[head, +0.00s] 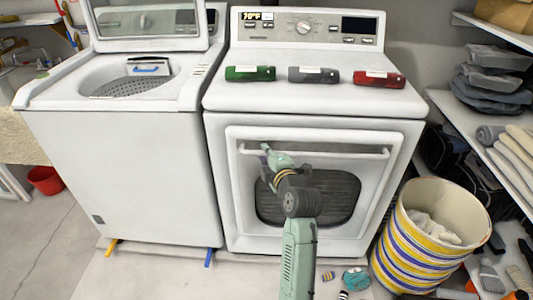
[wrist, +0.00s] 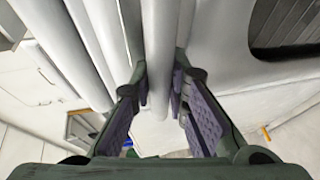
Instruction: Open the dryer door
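The white dryer (head: 215,190) stands right of the washer. Its front door (head: 240,200) has a dark window and looks closed. A white horizontal bar handle (head: 340,154) runs along the top of the door. My gripper (head: 267,149) is at the left part of this handle, and my arm hides some of the window. In the wrist view my gripper (wrist: 160,92) has its purple-padded fingers apart, one on each side of the handle bar (wrist: 158,50). Whether the pads touch the bar is hard to tell.
Green (head: 250,73), grey (head: 313,75) and red (head: 379,79) bottles lie on the dryer top. A striped basket (head: 415,250) stands on the floor right of the dryer, near shelves (head: 470,120). Small socks (head: 355,279) lie in front. The open-lidded washer (head: 120,170) is at left.

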